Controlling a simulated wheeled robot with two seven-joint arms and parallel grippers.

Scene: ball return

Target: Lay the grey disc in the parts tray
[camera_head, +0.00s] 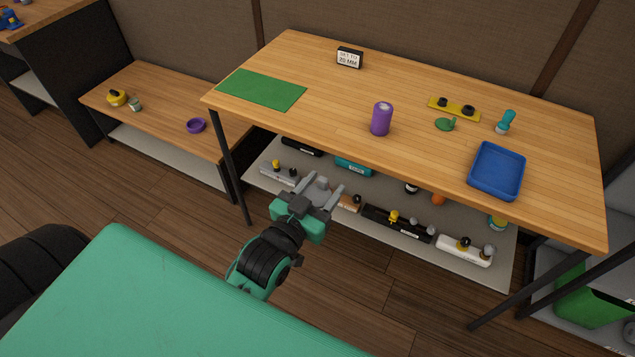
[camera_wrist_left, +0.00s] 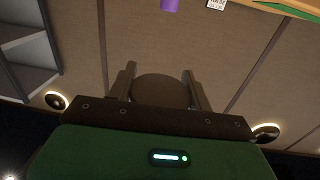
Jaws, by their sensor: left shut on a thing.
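My left gripper (camera_head: 327,181) is shut on the grey disc (camera_head: 318,187) and holds it in front of the workbench, lower in the picture than the bench top. In the left wrist view the disc (camera_wrist_left: 160,90) shows as a dark round shape between the two fingers. The parts tray (camera_head: 497,171), a blue shallow tray, lies on the right part of the bench top. It looks empty and is well apart from the gripper, up and to the right. My right gripper is not in view.
On the bench top (camera_head: 330,105) are a purple can (camera_head: 381,119), a green mat (camera_head: 262,90), a small sign (camera_head: 349,57), a yellow strip (camera_head: 454,109), a green part (camera_head: 446,124) and a teal part (camera_head: 505,122). The shelf below holds several parts. A low table (camera_head: 160,115) stands left.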

